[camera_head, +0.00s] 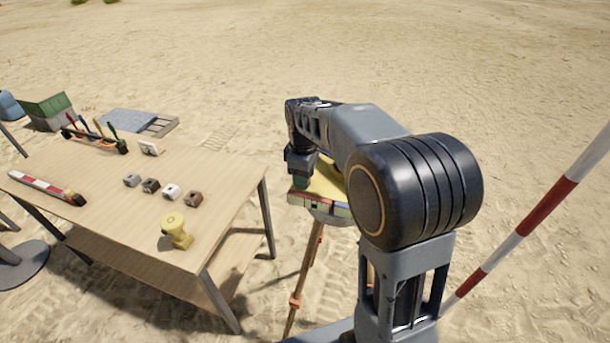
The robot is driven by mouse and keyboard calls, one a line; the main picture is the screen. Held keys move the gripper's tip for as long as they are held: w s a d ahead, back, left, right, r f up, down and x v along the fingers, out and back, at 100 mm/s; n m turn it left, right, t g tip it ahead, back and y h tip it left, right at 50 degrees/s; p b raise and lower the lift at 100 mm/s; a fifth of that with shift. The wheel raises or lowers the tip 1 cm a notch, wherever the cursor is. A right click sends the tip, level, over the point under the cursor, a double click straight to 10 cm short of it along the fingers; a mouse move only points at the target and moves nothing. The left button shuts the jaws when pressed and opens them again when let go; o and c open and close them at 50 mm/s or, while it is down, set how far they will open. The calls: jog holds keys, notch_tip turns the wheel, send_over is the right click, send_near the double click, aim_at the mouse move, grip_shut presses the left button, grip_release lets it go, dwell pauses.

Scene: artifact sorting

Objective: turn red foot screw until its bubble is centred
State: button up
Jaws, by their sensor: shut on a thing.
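A yellow-topped instrument head (325,184) stands on a tripod (307,262) with wooden legs, right of the table. Red and green patches show along its side. My gripper (301,181) points down at the head's left corner and is shut there on what appears to be a foot screw. The screw's colour cannot be made out behind the jaws. My arm covers the right part of the head. The red foot screw and its bubble cannot be made out in this view.
The wooden table (105,185) at left holds several small blocks, a yellow object (177,231), a red-and-white striped bar (45,187) and a rack of tools (95,136). A red-and-white pole (540,208) slants up at right. Open sand lies behind.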

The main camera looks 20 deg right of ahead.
jog(key=m, duration=0.5)
jog(key=shift+s+a+m, duration=0.1)
jog(key=shift+m, duration=0.3)
jog(key=m, duration=0.5)
jog(key=shift+m+p, duration=0.3)
jog(key=shift+m, duration=0.1)
dwell(0.4)
jog(key=o, duration=0.9)
notch_tip(320, 180, up, 14)
jog(key=shift+f, duration=0.1)
